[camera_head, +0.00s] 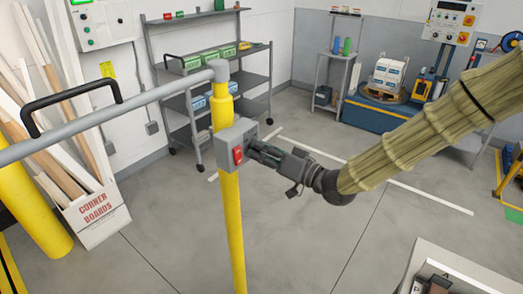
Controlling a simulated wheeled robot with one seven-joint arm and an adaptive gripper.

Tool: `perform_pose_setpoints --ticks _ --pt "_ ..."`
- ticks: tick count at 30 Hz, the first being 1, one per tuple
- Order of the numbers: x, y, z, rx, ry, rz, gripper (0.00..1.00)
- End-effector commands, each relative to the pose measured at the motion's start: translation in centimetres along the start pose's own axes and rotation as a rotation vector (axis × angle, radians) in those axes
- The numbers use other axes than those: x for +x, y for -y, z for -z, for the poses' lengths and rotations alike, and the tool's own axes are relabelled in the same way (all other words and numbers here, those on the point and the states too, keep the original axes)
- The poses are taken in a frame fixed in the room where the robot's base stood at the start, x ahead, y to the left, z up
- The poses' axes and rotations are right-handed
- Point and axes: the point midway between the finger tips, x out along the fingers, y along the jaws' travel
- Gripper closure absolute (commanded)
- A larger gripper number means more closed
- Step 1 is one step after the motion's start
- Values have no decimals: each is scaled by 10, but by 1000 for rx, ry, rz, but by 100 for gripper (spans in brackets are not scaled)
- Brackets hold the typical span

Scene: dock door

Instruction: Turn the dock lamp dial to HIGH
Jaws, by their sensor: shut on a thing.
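A grey control box (228,146) is fixed to a yellow post (232,225) near the middle of the view. A red switch (238,156) is on its front face. My gripper (257,150) reaches in from the right, with its fingertips against the box's right side. It is shut on what appears to be the dock lamp dial there. The fingers hide the dial, so its pointer and any HIGH marking cannot be read.
A grey rail (130,113) with a black handle (70,100) runs left from the post. A corner-boards box (95,215) stands at left. Shelving (205,90) is behind the post. A white-rimmed surface (455,262) is at lower right. Floor between is open.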

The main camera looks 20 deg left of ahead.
Motion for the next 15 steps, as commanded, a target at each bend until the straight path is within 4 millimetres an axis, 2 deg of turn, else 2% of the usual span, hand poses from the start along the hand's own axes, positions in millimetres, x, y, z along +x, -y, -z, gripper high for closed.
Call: perform_pose_setpoints --ticks 15 --pt "0 0 1 490 -29 -8 100"
